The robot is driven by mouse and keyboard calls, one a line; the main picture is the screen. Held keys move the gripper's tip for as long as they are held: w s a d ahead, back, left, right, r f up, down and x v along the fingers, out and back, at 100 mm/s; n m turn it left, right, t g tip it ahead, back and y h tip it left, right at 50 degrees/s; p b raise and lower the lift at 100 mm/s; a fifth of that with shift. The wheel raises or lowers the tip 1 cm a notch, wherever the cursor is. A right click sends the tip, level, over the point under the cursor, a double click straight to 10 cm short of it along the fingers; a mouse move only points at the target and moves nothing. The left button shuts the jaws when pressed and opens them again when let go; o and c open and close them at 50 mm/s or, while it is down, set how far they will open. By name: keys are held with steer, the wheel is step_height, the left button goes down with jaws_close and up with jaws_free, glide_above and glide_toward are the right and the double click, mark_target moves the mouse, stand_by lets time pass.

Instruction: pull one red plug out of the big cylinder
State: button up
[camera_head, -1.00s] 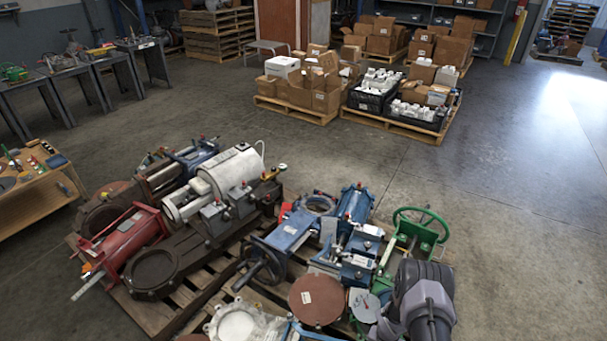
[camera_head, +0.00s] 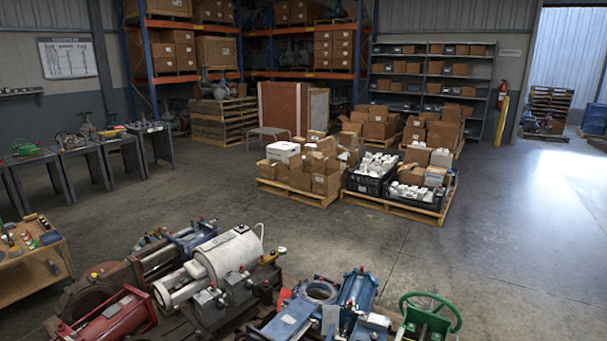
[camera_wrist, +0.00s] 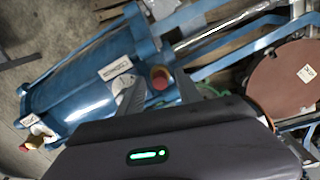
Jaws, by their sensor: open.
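In the wrist view a big blue cylinder (camera_wrist: 85,85) with small white labels lies at a slant. A red plug (camera_wrist: 160,77) stands out of its right end part, and a second reddish plug (camera_wrist: 32,143) shows at its lower left end. My gripper (camera_wrist: 166,92) is open, with its fingers pointing toward the near plug, one to either side of it in the picture. I cannot tell how much depth lies between fingertips and plug. My gripper's dark body covers the lower middle of this view. The head view does not show my gripper.
A brown disc (camera_wrist: 285,78) and blue bars lie right of the cylinder. In the head view a white cylinder (camera_head: 232,256), a red machine (camera_head: 108,322) and a green handwheel (camera_head: 430,311) crowd the foreground. Open floor (camera_head: 400,250) lies behind them, before pallets of boxes.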

stand_by(0.3)
jaws_close()
stand_by(1.2)
steer(key=shift+r, duration=0.1)
steer(key=shift+a+r+p, duration=0.15)
steer(key=shift+r+p, duration=1.15)
steer(key=shift+r, duration=0.15)
steer(key=shift+a+r+p, duration=0.1)
steer(key=shift+r+p, duration=1.2)
steer(key=shift+r, duration=0.15)
